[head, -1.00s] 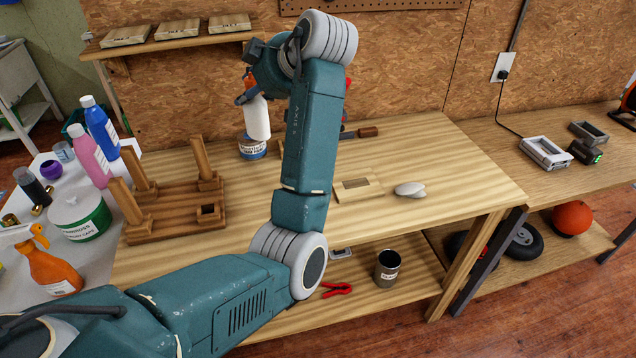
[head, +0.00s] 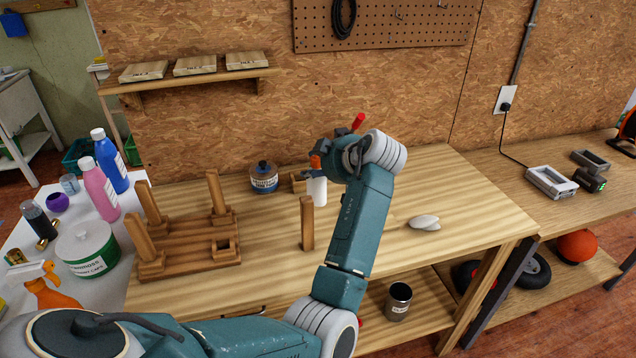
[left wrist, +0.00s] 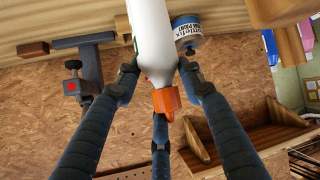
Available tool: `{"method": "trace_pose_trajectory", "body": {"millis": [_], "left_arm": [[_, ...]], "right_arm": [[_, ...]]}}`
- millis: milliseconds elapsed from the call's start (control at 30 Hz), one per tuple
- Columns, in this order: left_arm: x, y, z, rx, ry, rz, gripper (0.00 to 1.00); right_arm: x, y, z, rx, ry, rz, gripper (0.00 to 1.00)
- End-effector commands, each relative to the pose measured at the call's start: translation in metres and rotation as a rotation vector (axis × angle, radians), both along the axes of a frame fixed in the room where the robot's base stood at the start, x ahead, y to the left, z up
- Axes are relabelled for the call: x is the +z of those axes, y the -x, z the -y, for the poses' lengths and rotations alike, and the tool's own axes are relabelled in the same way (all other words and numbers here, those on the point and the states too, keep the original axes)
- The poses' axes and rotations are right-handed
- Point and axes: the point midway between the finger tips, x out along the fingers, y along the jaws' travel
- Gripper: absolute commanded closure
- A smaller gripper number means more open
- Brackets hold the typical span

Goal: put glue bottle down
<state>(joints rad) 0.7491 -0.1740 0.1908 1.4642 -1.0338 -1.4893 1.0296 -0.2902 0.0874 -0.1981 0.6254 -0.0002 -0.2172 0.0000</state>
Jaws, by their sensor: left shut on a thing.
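The white glue bottle (head: 317,192) with an orange cap is upright in my left gripper (head: 313,172), over the wooden workbench (head: 270,215). In the left wrist view, the fingers of my left gripper (left wrist: 158,75) close around the white bottle (left wrist: 152,35) near its orange cap (left wrist: 166,101). The bottle's base is cut off at the top of that view. I cannot tell whether the base touches the bench. My right gripper is not in view.
A blue-labelled tin (head: 264,179) stands left of the bottle. A wooden post (head: 307,224) stands in front, beside a wooden frame with upright posts (head: 190,242). A grey-white mouse-shaped object (head: 424,222) lies right of my arm. Bare bench lies farther right.

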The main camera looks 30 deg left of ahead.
Motion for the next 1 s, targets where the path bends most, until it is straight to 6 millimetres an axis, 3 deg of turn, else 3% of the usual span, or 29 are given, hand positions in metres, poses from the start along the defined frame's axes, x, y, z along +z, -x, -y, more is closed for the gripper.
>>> {"method": "trace_pose_trajectory", "body": {"millis": [233,500,900,933,1000], "left_arm": [[-0.021,0.0,0.0,0.0,-0.002,0.001,1.0],[-0.057,0.0,0.0,-0.001,-0.002,-0.002,1.0],[-0.065,0.0,0.0,-0.001,-0.001,0.002,1.0],[-0.064,0.0,0.0,-0.001,0.0,0.001,0.56],[-0.064,0.0,0.0,0.0,0.0,0.0,0.43]], "right_arm": [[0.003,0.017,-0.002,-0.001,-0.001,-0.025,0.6],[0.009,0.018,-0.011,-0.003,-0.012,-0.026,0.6],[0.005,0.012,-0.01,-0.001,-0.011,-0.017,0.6],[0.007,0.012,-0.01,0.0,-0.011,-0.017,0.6],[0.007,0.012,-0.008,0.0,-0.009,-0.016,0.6]]}}
